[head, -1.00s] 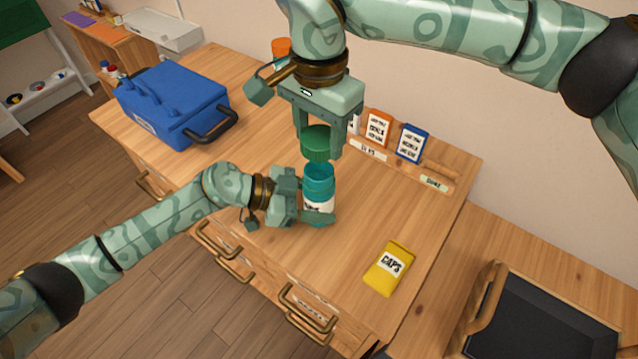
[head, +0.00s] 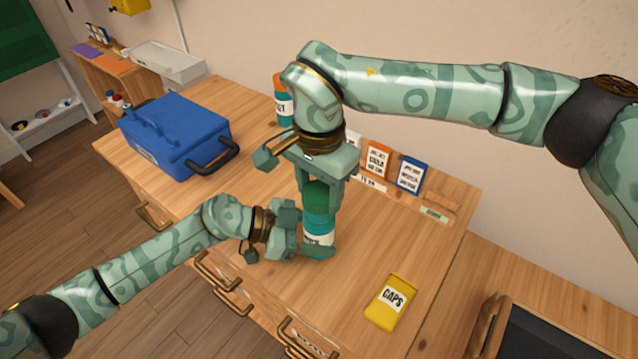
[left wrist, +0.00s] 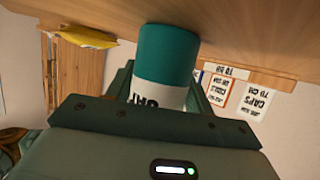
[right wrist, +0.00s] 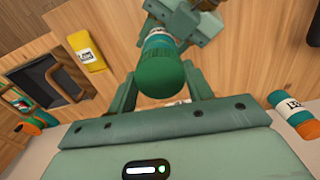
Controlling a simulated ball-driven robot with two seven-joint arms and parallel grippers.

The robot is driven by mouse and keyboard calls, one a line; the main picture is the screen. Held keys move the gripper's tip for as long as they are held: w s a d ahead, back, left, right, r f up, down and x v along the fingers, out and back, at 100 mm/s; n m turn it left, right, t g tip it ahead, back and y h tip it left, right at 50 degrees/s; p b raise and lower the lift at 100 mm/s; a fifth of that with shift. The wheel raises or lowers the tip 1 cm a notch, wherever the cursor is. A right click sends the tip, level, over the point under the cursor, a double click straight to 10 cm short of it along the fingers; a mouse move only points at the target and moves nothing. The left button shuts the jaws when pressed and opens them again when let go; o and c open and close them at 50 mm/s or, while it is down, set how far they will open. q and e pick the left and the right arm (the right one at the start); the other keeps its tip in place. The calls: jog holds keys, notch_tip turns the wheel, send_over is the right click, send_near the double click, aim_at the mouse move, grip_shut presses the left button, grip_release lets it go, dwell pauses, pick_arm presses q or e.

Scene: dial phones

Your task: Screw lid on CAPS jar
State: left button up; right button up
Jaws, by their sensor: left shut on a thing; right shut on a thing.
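A teal jar (head: 320,227) with a white label stands upright at the middle of the desk. My left gripper (head: 316,243) is shut on it low down. The jar also fills the middle of the left wrist view (left wrist: 168,58); its label is partly hidden and I cannot read it whole. My right gripper (head: 318,202) points down and is shut on the green lid (head: 317,193), straight above the jar. The lid appears to meet the jar's mouth; I cannot tell whether the threads engage. The right wrist view shows the lid (right wrist: 163,75) in line with the jar.
A yellow packet labelled CAPS (head: 390,302) lies at the front right of the desk. A blue toolbox (head: 178,135) stands at the back left. An orange-lidded jar (head: 283,108) and small label cards (head: 410,174) stand along the back.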

aim_at(319, 228)
jog(key=shift+f, duration=0.6)
jog(key=shift+f, duration=0.5)
